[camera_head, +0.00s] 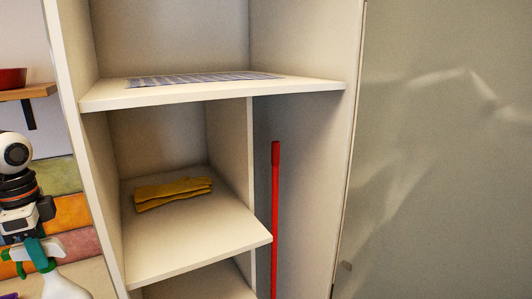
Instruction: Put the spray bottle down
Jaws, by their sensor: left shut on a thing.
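The spray bottle (62,284) shows at the lower left, with a white body and a green and white spray head. Its lower part is cut off by the bottom edge of the picture. My left gripper (36,248) comes down from above and is shut on the spray bottle at its head. The bottle looks upright. I cannot tell whether its base touches the surface under it. My right gripper is not in view.
An open cabinet has an upper shelf (215,94) with a patterned cloth (200,79) and a middle shelf (195,235) with yellow gloves (173,192). A red pole (275,220) stands in the tall compartment. A red bowl (12,78) sits on a wooden shelf.

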